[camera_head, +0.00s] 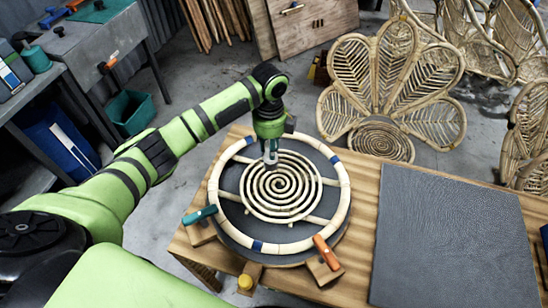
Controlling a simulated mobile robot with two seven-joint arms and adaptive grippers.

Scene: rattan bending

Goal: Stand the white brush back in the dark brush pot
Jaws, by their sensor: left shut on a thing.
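My left gripper (271,157) points down over the upper part of the pale rattan spiral (281,187). It is shut on a small pale thing between its fingertips, too small and covered to tell whether it is the white brush. Its tips overlap the spiral's outer coils; I cannot tell whether they touch. The spiral lies inside a pale ring (344,197) with blue bands, on a dark round board. I cannot make out a dark brush pot. My right gripper is not in view.
A teal-handled clamp (199,215), an orange-handled clamp (326,252) and a small yellow thing (245,282) sit around the ring. A dark mat (455,240) covers the wooden table's right side. Rattan chairs (392,80) stand behind. A cluttered grey bench (90,40) is far left.

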